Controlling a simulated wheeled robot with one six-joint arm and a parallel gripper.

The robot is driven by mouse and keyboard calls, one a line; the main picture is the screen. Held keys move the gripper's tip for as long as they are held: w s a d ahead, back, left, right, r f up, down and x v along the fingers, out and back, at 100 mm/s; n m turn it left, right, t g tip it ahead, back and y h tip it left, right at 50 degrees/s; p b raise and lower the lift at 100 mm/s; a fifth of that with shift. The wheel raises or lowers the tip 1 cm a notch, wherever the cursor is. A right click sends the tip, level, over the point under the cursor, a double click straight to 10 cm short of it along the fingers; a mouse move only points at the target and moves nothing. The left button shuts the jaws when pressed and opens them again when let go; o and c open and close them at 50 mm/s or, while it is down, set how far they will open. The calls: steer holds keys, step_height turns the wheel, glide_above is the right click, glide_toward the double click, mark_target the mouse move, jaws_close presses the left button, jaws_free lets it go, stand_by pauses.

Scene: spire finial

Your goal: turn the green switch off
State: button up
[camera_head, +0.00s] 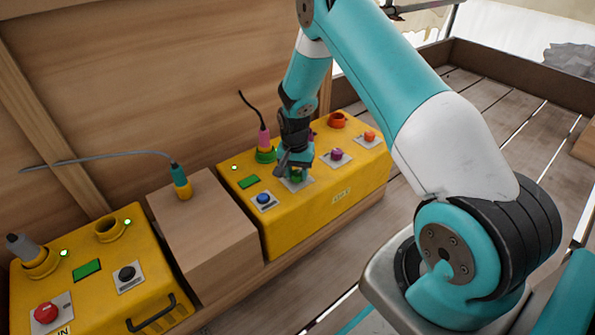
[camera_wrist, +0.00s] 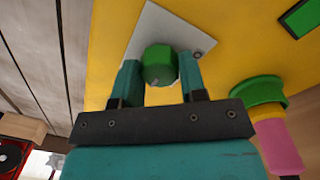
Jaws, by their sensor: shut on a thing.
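The green switch (camera_wrist: 160,65) is a faceted knob on a pale square plate (camera_wrist: 185,28), set in the yellow box. In the wrist view it sits between the two teal fingers of my gripper (camera_wrist: 160,80), which is shut on it. In the head view my gripper (camera_head: 296,168) reaches down onto the top of the right yellow box (camera_head: 310,212), and only a bit of the green switch (camera_head: 296,176) shows under it. The angle of the switch is hard to read.
On the same box, a pink plug in a green socket (camera_head: 266,155) stands close behind my gripper. A blue button (camera_head: 263,198), a purple knob (camera_head: 336,155) and a red knob (camera_head: 369,136) are nearby. A wooden block (camera_head: 205,215) and another yellow box (camera_head: 150,235) stand left.

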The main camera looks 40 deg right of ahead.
steer(key=shift+r, duration=0.1)
steer(key=n+p, duration=0.3)
steer(key=p, duration=0.1)
steer(key=shift+r+n, duration=0.15)
steer(key=shift+n, duration=0.15)
steer(key=n+p, duration=0.3)
steer(key=n, duration=0.2)
steer(key=shift+s+p, duration=0.1)
steer(key=shift+p, duration=0.2)
steer(key=n+p, duration=0.2)
steer(key=n, duration=0.3)
steer(key=shift+t, duration=0.3)
steer(key=shift+f+n+p, duration=0.2)
steer(key=shift+n+p, duration=0.55)
steer(key=shift+n, duration=1.35)
steer(key=o, duration=0.9)
